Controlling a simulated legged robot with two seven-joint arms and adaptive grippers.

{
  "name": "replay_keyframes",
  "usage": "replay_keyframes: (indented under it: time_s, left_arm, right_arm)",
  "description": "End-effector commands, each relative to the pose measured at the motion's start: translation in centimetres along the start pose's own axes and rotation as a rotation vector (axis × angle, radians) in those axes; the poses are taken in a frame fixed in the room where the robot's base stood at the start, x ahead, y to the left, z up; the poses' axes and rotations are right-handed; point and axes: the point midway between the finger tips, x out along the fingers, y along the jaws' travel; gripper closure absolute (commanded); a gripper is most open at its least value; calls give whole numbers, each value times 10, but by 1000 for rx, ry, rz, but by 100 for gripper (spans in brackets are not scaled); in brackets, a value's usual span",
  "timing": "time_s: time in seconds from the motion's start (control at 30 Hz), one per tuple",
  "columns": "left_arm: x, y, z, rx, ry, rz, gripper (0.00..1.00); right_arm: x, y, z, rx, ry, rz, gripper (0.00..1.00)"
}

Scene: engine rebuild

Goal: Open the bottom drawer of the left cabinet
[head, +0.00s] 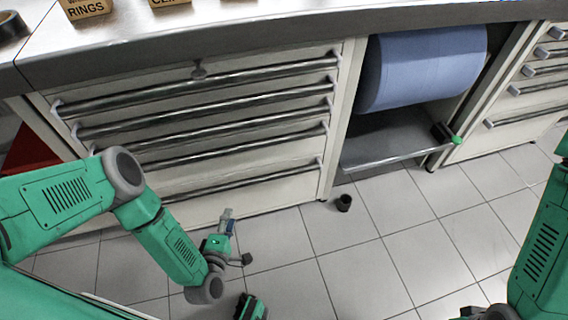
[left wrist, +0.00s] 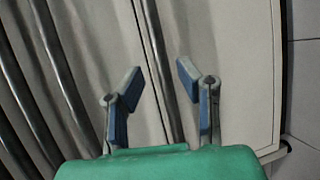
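The left cabinet (head: 260,198) has several stacked drawers with metal bar handles, all looking shut. The bottom drawer's handle (head: 243,182) is the lowest bar. My left gripper (head: 229,222) is in front of the cabinet's lower part, just below that handle in the head view. In the left wrist view my left gripper (left wrist: 158,80) is open, with blue-padded fingers apart. The bottom handle (left wrist: 155,45) runs between the fingers in that picture; contact cannot be told. My right arm is at the right edge of the head view, with its gripper mostly cut off at the bottom.
A blue paper roll (head: 425,68) sits in an open bay right of the cabinet, above a grey shelf (head: 390,142). A small black cup-like object (head: 343,203) lies on the tiled floor. Another drawer cabinet (head: 520,100) stands at right. The floor (head: 375,265) ahead is mostly clear.

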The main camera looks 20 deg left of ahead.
Motion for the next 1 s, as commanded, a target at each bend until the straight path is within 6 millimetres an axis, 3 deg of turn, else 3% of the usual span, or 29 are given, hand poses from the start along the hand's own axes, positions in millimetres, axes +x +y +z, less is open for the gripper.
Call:
replay_keyframes:
  time_s: [0.17,0.7,1.0]
  left_arm:
    - [7,0,-8,-26,29,38,69]
    - [112,1,-10,-24,26,34,69]
    - [138,4,-9,-22,26,32,69]
  right_arm:
    - [4,0,1,-1,-1,-1,60]
    - [35,0,2,0,-1,0,60]
    - [43,0,2,0,0,0,60]
